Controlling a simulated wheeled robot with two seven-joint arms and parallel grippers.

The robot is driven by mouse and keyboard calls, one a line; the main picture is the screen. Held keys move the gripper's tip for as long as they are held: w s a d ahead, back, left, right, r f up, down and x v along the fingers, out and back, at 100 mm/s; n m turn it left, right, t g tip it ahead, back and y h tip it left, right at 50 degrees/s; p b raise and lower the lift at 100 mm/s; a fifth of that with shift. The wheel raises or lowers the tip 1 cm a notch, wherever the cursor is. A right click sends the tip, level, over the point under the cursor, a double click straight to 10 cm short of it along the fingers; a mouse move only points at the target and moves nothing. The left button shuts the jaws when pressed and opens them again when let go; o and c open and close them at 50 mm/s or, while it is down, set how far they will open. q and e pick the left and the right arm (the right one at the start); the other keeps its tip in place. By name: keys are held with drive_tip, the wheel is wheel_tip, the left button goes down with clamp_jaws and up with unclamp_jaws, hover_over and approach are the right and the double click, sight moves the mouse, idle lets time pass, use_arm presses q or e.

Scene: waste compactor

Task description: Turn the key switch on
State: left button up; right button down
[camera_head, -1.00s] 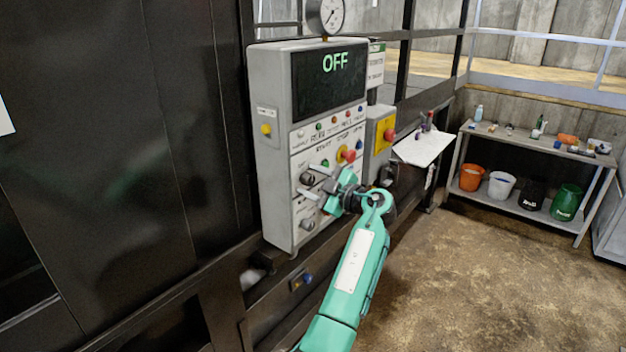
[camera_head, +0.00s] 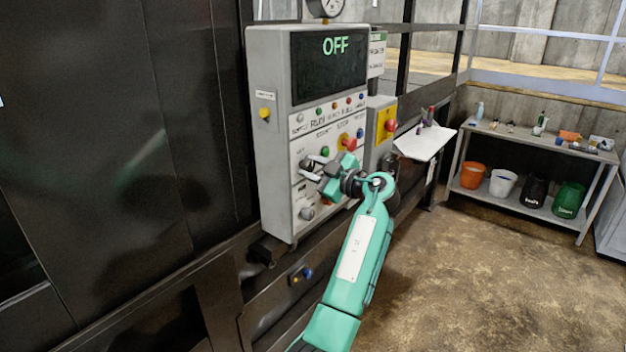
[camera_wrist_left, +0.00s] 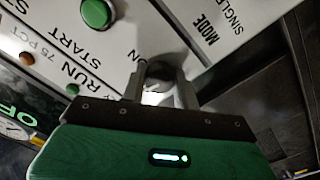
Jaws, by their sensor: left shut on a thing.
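The grey control panel (camera_head: 270,180) stands against the dark machine. Its screen (camera_head: 329,66) reads OFF in green. The key switch (camera_head: 305,164) sits at the left of the lower panel face, partly hidden by my gripper. My left gripper (camera_head: 315,170) is at the key switch, its fingers shut on it. In the left wrist view the fingers (camera_wrist_left: 160,85) close around the key at the panel face, and the key is mostly hidden. My right gripper is not in view.
A green button (camera_head: 325,152) and a red mushroom button (camera_head: 348,142) lie close above my gripper. A second knob (camera_head: 306,213) is below. A yellow box with a red button (camera_head: 389,125) is to the right. The floor at right is clear.

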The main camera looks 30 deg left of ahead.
use_arm(q)
drive_tip(key=m+b, duration=0.1)
drive_tip(key=b, duration=0.1)
drive_tip(key=m+b, duration=0.2)
drive_tip(key=shift+f+m+b, duration=0.25)
drive_tip(key=shift+m+b, duration=0.05)
drive_tip(key=m+b, duration=0.1)
drive_tip(key=m, duration=0.1)
drive_tip(key=shift+r+m, duration=0.15)
drive_tip(key=shift+m, duration=0.15)
drive_tip(key=shift+r+m+b, duration=0.15)
drive_tip(key=shift+m+b, duration=0.55)
drive_tip(key=shift+m, duration=1.1)
drive_tip(key=o, duration=1)
drive_tip(key=shift+c, duration=0.2)
